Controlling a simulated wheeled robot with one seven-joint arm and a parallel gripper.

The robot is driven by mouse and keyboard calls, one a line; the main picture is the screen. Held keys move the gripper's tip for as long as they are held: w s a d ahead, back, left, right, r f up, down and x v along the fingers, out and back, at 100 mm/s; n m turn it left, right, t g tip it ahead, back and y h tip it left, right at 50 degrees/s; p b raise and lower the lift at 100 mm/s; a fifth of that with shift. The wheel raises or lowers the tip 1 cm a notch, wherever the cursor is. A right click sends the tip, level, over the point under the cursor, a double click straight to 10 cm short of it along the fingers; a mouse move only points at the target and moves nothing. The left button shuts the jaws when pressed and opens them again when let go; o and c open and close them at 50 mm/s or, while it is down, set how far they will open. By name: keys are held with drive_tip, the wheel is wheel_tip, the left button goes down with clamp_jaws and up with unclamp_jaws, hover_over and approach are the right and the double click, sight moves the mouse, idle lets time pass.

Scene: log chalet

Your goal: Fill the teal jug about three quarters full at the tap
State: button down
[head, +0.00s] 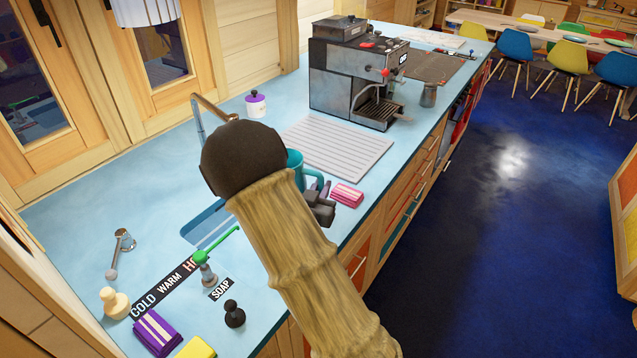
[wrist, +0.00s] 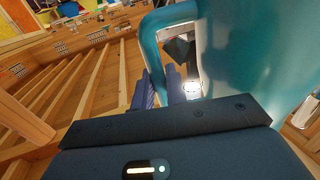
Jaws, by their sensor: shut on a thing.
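The teal jug (head: 295,158) shows behind my arm in the head view, near the counter's front edge. My gripper (head: 322,200) is at its handle side, shut on the jug. In the wrist view the jug wall (wrist: 240,60) fills the right and its handle (wrist: 150,45) rises beyond my fingers (wrist: 160,88). The jug's inside and any water in it are hidden. The tap's copper spout (head: 208,103) reaches toward my arm, which hides its outlet. The sink (head: 207,222) is mostly hidden. A metal lever (head: 118,255) stands left of a COLD, WARM, H… label strip (head: 165,285).
A pink sponge (head: 347,195) lies near my gripper. A ribbed drainboard (head: 338,147) and a coffee machine (head: 352,80) are beyond. A black knob-shaped piece (head: 234,313) and a purple cloth (head: 157,333) are in front.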

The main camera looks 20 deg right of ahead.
drive_tip(key=shift+s+r, duration=0.1)
drive_tip(key=shift+s, duration=0.25)
drive_tip(key=shift+w+a+f, duration=0.15)
drive_tip(key=shift+w+f, duration=0.15)
drive_tip(key=shift+w, duration=0.05)
drive_tip(key=shift+w+a+f, duration=0.4)
drive_tip(key=shift+w+a, duration=0.25)
drive_tip(key=shift+w+a+f, duration=0.45)
drive_tip(key=shift+w+a, duration=0.2)
drive_tip(key=shift+w+a+f, duration=0.4)
drive_tip(key=shift+w+a, duration=3)
drive_tip(key=shift+a, duration=0.1)
drive_tip(key=shift+r, duration=0.1)
idle(2.4)
